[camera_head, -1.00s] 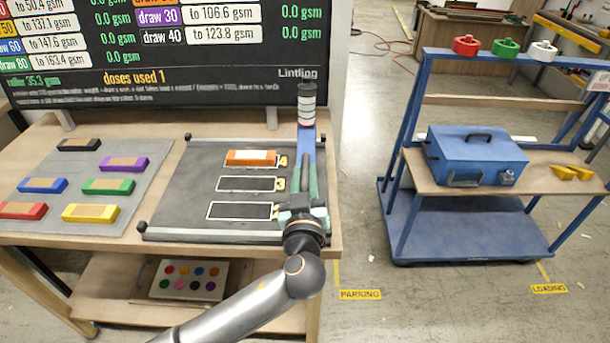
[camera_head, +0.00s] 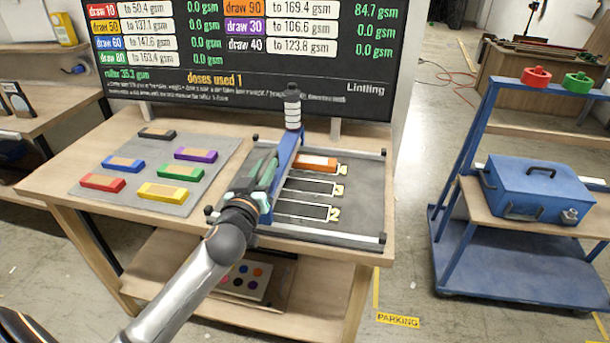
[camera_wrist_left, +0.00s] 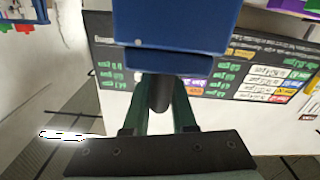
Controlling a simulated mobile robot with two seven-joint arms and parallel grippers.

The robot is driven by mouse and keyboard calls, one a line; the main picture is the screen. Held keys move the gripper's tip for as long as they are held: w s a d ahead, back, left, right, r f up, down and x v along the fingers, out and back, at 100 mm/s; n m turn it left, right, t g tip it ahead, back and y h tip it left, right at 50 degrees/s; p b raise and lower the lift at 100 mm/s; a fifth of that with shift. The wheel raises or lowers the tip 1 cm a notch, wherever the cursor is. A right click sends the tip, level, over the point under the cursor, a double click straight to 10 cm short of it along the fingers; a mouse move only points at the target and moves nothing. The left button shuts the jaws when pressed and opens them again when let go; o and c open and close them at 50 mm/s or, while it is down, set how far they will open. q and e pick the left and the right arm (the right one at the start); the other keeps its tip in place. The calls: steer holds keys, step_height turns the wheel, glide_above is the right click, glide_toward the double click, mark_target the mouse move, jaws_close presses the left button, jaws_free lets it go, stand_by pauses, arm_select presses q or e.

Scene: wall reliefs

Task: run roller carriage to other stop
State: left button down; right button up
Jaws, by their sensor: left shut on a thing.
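The roller carriage (camera_head: 287,160) is a blue bar lying across the dark roller bed (camera_head: 358,185), with a black-and-white post at its far end. It stands toward the bed's left side. A low rail (camera_head: 320,237) with dark end blocks runs along the bed's front. My left gripper (camera_head: 266,172) has its green fingers along the carriage's left side, shut on its dark handle (camera_wrist_left: 160,92), which shows between the fingers in the left wrist view. My forearm and wrist hide the bed's front left part. My right gripper is out of view.
An orange block (camera_head: 316,162) lies in the back outlined slot on the bed; two slots before it are empty. A grey mat (camera_head: 125,198) with several coloured blocks lies left. The board (camera_head: 300,60) stands behind. A blue cart (camera_head: 480,258) stands right.

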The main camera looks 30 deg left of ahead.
arm_select(q)
steer(key=s+a+p, duration=0.1)
steer(key=s+a, duration=0.1)
steer(key=a, duration=0.6)
steer(key=shift+s+a, duration=0.15)
steer(key=shift+a, duration=0.05)
steer(key=shift+r, duration=0.1)
steer(key=c, duration=0.8)
jaws_free()
steer(key=shift+a, duration=0.1)
steer(key=shift+o, duration=0.2)
steer(key=v, duration=1.2)
steer(key=shift+s, duration=0.25)
